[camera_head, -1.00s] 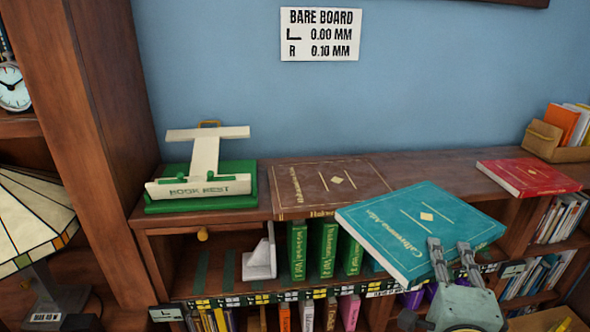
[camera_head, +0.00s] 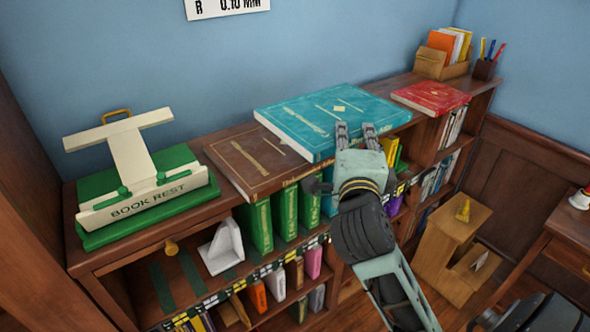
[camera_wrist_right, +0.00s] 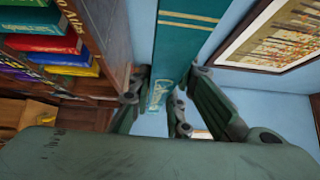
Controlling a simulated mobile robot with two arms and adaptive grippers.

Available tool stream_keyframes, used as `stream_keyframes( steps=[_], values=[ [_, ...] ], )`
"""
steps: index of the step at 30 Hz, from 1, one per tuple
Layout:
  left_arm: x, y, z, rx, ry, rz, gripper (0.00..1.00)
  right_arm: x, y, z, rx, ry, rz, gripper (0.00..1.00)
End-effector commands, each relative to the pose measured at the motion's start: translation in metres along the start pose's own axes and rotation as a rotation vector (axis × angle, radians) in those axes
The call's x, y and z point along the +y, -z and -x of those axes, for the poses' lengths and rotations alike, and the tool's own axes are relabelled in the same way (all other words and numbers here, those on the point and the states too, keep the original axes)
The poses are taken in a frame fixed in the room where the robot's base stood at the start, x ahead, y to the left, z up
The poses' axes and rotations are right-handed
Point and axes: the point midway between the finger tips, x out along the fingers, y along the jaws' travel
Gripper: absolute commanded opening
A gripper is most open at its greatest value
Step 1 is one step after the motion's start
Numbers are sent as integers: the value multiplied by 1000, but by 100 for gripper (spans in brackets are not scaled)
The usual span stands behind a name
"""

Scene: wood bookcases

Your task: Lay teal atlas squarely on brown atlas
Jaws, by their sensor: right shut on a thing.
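The teal atlas (camera_head: 325,112) lies roughly flat, cover up, over the right part of the brown atlas (camera_head: 240,165). It is offset to the right and back, so the brown atlas's left part stays bare. Their edges look roughly parallel. I cannot tell whether the two covers touch. The brown atlas lies flat on the bookcase top. My right gripper (camera_head: 356,130) is shut on the teal atlas's near edge. The right wrist view shows the teal atlas (camera_wrist_right: 187,40) between the fingers (camera_wrist_right: 165,100). My left gripper is not in view.
A green and cream book rest (camera_head: 140,190) stands on the bookcase top at left. A red book (camera_head: 432,96), a file box (camera_head: 442,60) and a pen cup (camera_head: 487,69) are at right. Green books (camera_head: 258,225) stand on the shelf below. A wooden step stool (camera_head: 450,240) is on the floor.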

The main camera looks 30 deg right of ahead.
Motion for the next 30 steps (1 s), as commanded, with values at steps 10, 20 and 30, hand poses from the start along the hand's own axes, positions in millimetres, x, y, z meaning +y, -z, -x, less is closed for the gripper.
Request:
stream_keyframes(
  steps=[10,20,30],
  values=[
    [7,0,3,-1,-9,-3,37,37,-67,13,-4,3,-2,0],
    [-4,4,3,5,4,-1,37,56,-86,16,-1,4,0,0],
    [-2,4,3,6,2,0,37,88,-85,17,-2,7,-1,0]
  ],
)
